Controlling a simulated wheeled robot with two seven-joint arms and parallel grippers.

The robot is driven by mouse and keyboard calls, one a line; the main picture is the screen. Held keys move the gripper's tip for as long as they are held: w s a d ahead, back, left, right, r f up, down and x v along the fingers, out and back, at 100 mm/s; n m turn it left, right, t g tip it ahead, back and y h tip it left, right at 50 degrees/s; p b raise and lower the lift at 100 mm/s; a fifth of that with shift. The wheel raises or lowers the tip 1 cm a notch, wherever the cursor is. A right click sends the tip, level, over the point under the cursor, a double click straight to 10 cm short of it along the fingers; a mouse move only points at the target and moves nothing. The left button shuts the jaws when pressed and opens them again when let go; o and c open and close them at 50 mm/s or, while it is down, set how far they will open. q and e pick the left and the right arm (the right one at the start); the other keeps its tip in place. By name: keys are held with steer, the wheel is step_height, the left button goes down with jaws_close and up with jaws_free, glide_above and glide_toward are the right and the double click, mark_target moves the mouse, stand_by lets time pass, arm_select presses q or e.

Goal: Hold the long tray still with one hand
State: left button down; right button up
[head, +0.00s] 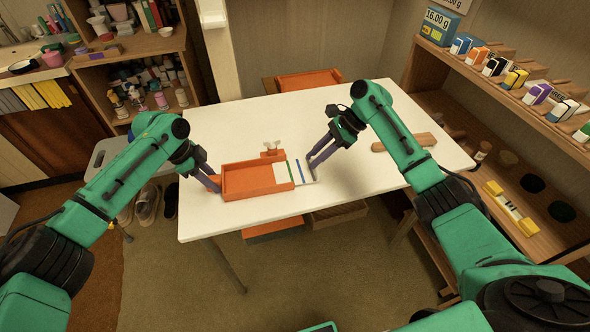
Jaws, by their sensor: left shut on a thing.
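The long orange tray (256,193) lies on the white table, its long side running left to right. A white piece with green and blue stripes (301,172) sits at its right end. My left gripper (213,184) is shut on the left end of the tray. My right gripper (312,168) has its fingertips at the right end of the striped piece. Whether those fingers touch or grip it is unclear.
The white table (230,125) has free room behind the tray. A small orange stand with a pale top (271,150) is just behind the tray. Shelves with small boxes (490,62) stand at right.

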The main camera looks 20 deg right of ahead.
arm_select(q)
steer(key=shift+s+a+f, duration=0.1)
steer(key=shift+s+f, duration=0.05)
steer(key=shift+f, duration=0.15)
arm_select(e)
steer(key=shift+r, duration=2.45)
arm_select(q)
steer(key=c, duration=0.5)
jaws_free()
arm_select(e)
steer(key=shift+w+a+f, duration=0.1)
arm_select(q)
steer(key=shift+w+r, duration=0.1)
steer(key=shift+w, duration=0.1)
steer(key=shift+r, duration=0.1)
